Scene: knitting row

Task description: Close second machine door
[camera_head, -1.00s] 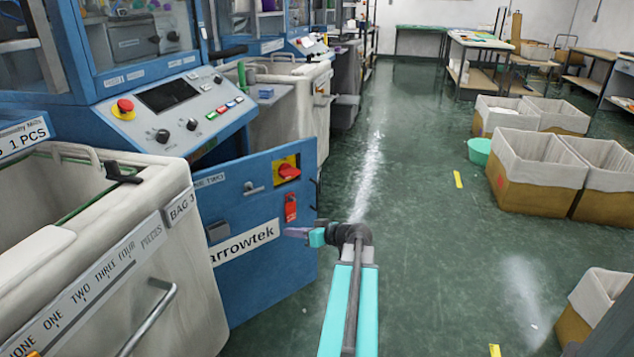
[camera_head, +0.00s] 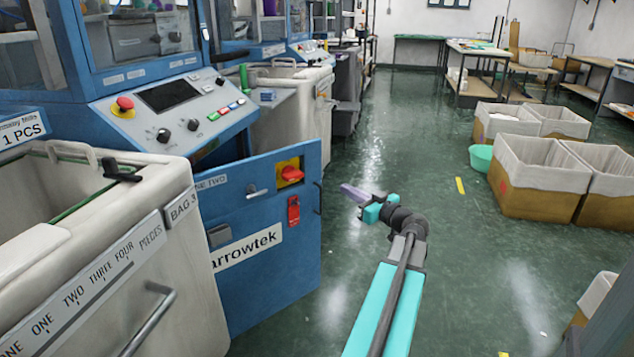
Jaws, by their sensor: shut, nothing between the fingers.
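The blue machine door (camera_head: 262,270) stands swung open into the aisle, below a sloped control panel (camera_head: 172,100). It carries a label, a small handle, a yellow plate with a red rotary switch (camera_head: 290,173) and a red tag. My gripper (camera_head: 350,192) is shut and empty. In the picture it is just right of the door's free edge, pointing left toward it, with a visible gap between them. The near bin hides part of the door's hinge side.
A large white bin (camera_head: 165,240) marked BAG 3 stands at the near left, close to the door. Another pale bin (camera_head: 300,105) stands behind the door. Fabric-lined boxes (camera_head: 540,190) and a green tub (camera_head: 481,157) are at right. The aisle floor (camera_head: 400,130) is clear.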

